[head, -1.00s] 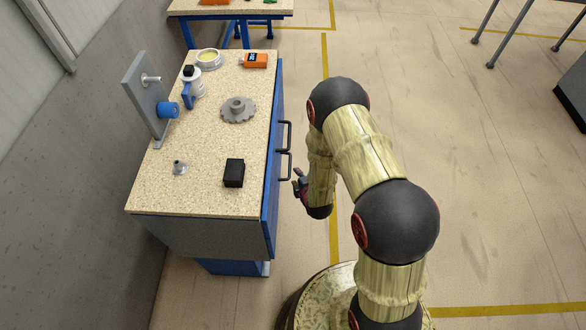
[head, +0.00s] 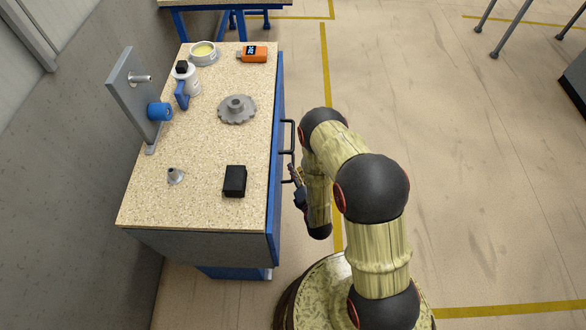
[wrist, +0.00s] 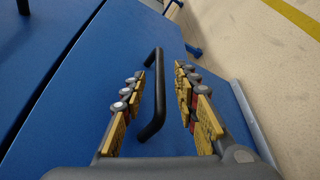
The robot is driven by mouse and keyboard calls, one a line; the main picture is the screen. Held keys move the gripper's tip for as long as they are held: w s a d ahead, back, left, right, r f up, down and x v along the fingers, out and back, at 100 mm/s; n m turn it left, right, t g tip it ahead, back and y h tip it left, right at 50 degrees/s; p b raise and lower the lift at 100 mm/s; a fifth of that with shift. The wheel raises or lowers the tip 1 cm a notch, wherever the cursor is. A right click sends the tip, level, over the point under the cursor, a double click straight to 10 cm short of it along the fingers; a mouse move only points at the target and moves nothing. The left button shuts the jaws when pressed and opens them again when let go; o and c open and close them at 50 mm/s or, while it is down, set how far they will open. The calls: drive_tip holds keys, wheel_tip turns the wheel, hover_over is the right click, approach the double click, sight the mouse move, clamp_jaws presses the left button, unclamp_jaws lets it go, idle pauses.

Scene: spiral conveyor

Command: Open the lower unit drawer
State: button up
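The blue unit front (head: 273,215) runs along the right side of the workbench in the head view. In the wrist view, a dark gap splits it into an upper panel (wrist: 40,50) at the left and a lower drawer front (wrist: 200,100) beside the floor. A black bar handle (wrist: 153,95) on the lower front stands between my gripper's fingers. My gripper (wrist: 160,110) is open, its yellow-padded fingers on either side of the handle with gaps showing. In the head view, my gripper (head: 296,180) is beside the bench's right edge. The lower front looks shut.
Another black handle (wrist: 22,6) is on the upper panel.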

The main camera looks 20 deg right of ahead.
drive_tip(key=shift+b+x, duration=0.3)
drive_tip(key=shift+x, duration=0.95)
drive_tip(key=shift+c, duration=1)
clamp_jaws()
